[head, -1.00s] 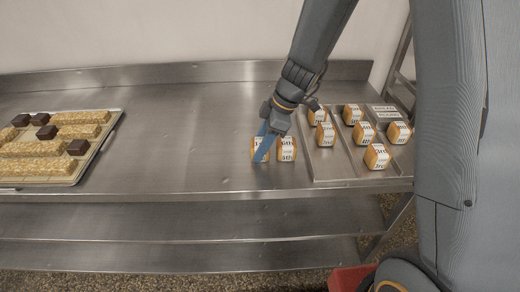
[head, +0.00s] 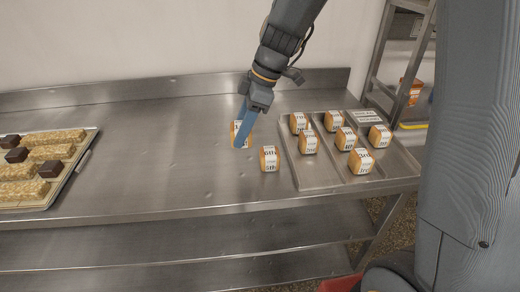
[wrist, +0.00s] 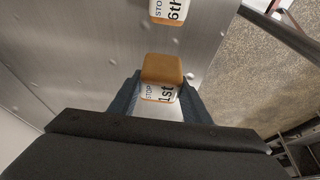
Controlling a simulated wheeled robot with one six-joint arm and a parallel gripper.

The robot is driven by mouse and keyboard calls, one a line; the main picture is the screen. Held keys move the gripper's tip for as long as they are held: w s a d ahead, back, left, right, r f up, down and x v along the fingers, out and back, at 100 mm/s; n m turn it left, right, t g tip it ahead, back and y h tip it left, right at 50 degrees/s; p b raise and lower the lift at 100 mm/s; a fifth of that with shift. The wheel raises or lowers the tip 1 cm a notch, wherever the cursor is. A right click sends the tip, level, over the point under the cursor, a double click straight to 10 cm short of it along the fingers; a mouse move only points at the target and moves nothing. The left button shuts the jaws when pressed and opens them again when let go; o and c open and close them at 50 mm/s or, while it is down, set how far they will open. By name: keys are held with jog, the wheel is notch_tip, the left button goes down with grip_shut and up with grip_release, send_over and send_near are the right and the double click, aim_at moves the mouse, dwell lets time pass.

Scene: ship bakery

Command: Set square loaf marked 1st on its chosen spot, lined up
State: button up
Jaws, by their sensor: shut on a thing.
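The square loaf marked 1st (wrist: 161,77) is a golden-brown block with a white printed band. It sits between the two blue fingers of my gripper (wrist: 160,98) in the wrist view. In the head view my gripper (head: 242,128) is shut on this loaf (head: 237,127), which is partly hidden by the finger. I cannot tell whether it is clear of the table. The loaf marked 6th (head: 269,159) stands on the table to the right and nearer, apart from the held one. It also shows at the top of the wrist view (wrist: 174,10).
A tray of pastries (head: 72,178) lies at the left.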

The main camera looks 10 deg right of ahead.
jog(key=shift+r, duration=0.25)
jog(key=shift+d, duration=0.4)
jog(key=s+d+r, duration=0.1)
jog(key=s+d, duration=0.2)
jog(key=d, duration=0.7)
jog(key=s+d, duration=0.3)
jog(key=d, duration=0.6)
jog(key=f, duration=0.4)
jog(key=shift+s+d+f, duration=0.2)
jog(key=shift+d+f, duration=0.1)
jog(key=shift+d, duration=0.05)
jog(key=shift+w+f+p, duration=0.1)
jog(key=shift+f+p, duration=0.25)
jog(key=shift+f, duration=2.25)
jog(key=shift+f, duration=0.15)
jog(key=o, duration=1)
jog(key=shift+o, duration=0.2)
